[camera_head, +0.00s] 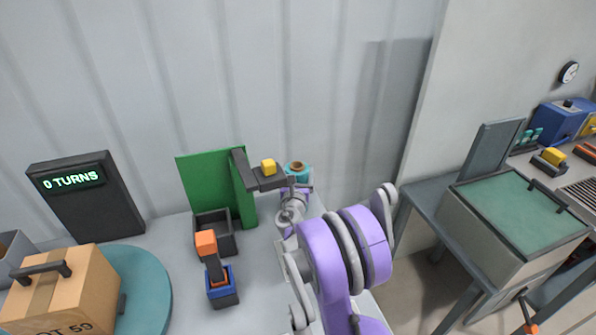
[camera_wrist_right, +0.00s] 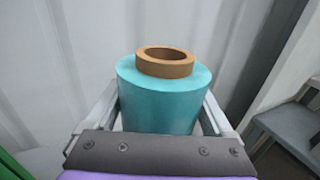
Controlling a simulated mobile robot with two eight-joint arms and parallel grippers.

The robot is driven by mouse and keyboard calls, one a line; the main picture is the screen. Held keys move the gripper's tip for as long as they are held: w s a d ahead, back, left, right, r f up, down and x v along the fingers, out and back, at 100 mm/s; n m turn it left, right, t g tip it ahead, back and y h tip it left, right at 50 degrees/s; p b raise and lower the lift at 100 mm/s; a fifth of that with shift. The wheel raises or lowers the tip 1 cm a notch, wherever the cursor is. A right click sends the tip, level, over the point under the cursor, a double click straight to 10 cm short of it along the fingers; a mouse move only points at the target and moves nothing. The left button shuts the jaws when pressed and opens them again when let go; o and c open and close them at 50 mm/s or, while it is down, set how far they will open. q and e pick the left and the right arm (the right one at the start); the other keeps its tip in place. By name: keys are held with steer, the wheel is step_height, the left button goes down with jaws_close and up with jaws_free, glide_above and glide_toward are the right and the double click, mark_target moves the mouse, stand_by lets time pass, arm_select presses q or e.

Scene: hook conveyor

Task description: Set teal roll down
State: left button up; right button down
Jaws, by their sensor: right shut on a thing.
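The teal roll (camera_wrist_right: 158,95) stands upright between the fingers of my right gripper (camera_wrist_right: 162,115) in the right wrist view, with a brown core ring (camera_wrist_right: 165,62) on top. The gripper is shut on it. In the head view the teal roll (camera_head: 304,172) shows small behind the purple arm, at the back of the table near the wall. The right gripper (camera_head: 296,180) is partly hidden there by its own wrist. Whether the roll's underside touches anything is hidden. My left gripper is not in view.
A dark open box (camera_head: 213,238), an orange-topped lever (camera_head: 206,243) and a carton (camera_head: 85,290) on a teal turntable (camera_head: 150,285) stand farther left.

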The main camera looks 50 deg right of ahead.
steer(key=shift+f, duration=0.2)
jaws_free()
steer(key=shift+r, duration=0.15)
steer(key=b+v, duration=0.1)
steer(key=v, duration=1.1)
steer(key=shift+b, duration=0.3)
